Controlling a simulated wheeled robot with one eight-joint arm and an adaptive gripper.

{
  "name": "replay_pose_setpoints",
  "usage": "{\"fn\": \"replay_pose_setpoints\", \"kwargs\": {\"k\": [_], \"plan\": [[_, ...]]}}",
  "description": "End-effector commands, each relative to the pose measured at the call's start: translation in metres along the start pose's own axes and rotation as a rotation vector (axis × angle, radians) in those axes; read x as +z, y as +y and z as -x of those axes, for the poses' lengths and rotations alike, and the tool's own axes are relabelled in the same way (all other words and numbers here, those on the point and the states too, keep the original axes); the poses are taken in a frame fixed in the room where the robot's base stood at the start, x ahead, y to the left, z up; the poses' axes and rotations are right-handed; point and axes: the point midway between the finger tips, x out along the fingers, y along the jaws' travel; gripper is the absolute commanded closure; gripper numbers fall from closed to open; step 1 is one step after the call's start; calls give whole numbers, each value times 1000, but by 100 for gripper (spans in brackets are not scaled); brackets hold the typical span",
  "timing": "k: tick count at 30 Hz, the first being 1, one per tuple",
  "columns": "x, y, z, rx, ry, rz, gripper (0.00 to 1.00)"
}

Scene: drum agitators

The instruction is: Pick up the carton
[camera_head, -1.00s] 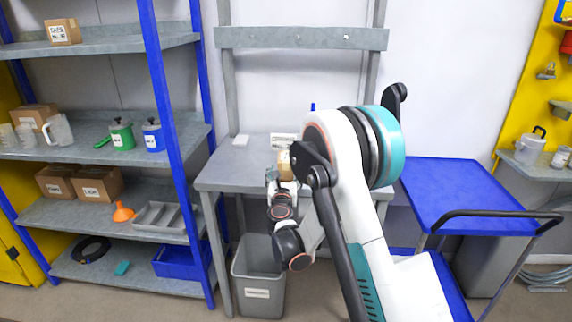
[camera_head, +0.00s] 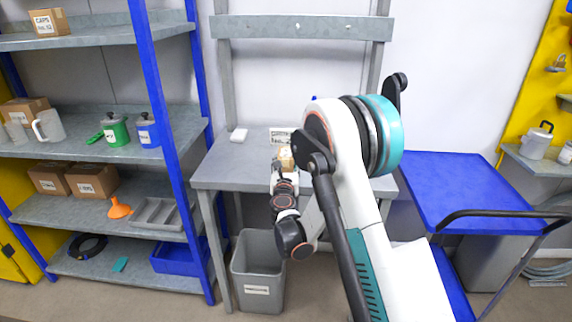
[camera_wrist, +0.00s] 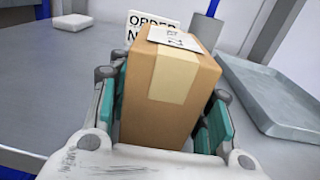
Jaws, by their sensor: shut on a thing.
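The carton (camera_wrist: 165,97) is a brown cardboard box with a pale tape strip and a white label on top. In the wrist view it stands between the two teal-padded fingers of my gripper (camera_wrist: 168,115), which is shut on it. In the head view the carton (camera_head: 286,158) shows small above the grey workbench (camera_head: 226,176), partly hidden by my arm. My gripper (camera_head: 283,170) points away over the bench. I cannot tell whether the carton's base touches the bench top.
A white order sign (camera_wrist: 145,22) stands behind the carton. A grey tray (camera_wrist: 272,92) is to the right, and a small white block (camera_wrist: 73,22) to the left. A grey bin (camera_head: 258,270) stands below the bench front. Shelves are left, and a blue cart (camera_head: 465,190) is right.

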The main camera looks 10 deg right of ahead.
Motion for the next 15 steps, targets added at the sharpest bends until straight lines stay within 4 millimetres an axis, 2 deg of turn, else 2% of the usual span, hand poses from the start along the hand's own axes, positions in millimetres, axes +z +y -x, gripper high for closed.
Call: {"fn": "replay_pose_setpoints", "kwargs": {"k": [8, 11, 15], "plan": [[3, 0, 0, 0, 0, 0, 83], [10, 0, 0, 0, 0, 0, 83], [28, 0, 0, 0, 0, 0, 83]]}}
